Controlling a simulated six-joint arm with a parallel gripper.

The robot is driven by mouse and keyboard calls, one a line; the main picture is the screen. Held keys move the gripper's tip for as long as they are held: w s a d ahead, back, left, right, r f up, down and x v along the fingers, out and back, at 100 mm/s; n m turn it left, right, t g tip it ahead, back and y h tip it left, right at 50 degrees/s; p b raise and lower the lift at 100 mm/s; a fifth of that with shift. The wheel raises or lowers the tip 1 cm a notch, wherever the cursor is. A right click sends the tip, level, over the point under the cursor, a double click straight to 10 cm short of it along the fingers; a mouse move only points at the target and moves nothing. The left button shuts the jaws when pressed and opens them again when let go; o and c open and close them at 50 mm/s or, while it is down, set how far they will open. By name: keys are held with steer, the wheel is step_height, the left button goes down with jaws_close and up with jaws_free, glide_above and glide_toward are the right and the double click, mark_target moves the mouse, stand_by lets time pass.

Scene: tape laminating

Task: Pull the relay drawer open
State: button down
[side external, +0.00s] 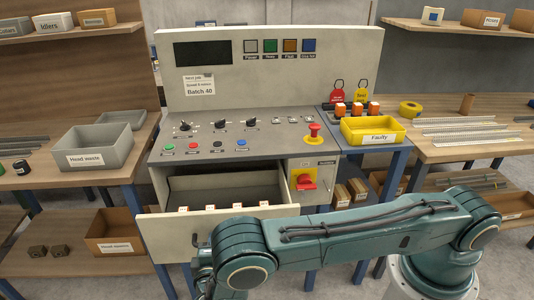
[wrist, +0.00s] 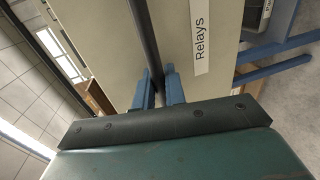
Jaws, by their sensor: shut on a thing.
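The relay drawer (side external: 168,228) stands pulled out from the cabinet below the control panel in the side external view. Its inside shows, with several small orange-and-white relays (side external: 210,208) in a row behind the front panel. In the wrist view the drawer front (wrist: 225,20) fills much of the picture and carries a "Relays" label (wrist: 200,40). My gripper (wrist: 160,88) has its blue fingers shut on the dark bar handle (wrist: 142,40) that runs along the front.
The control panel (side external: 270,135) has knobs, buttons and a red emergency stop (side external: 314,133). A red switch (side external: 306,182) sits right of the drawer. A grey head waste bin (side external: 95,148) stands left, a yellow faulty tray (side external: 372,131) right. A wooden crate (side external: 115,230) stands low left.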

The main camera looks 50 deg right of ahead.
steer(key=shift+f+v, duration=0.15)
steer(key=shift+v, duration=0.65)
steer(key=shift+f+v, duration=0.2)
steer(key=shift+v, duration=0.6)
steer(key=c, duration=1.8)
jaws_free()
steer(key=shift+s+a, duration=0.1)
steer(key=shift+s+a+r, duration=0.55)
steer(key=shift+r, duration=0.8)
steer(key=shift+s+a+r, duration=0.55)
steer(key=shift+a+r, duration=0.05)
steer(key=shift+r, duration=0.75)
steer(key=shift+s+a+r, duration=0.55)
steer(key=shift+r, duration=0.8)
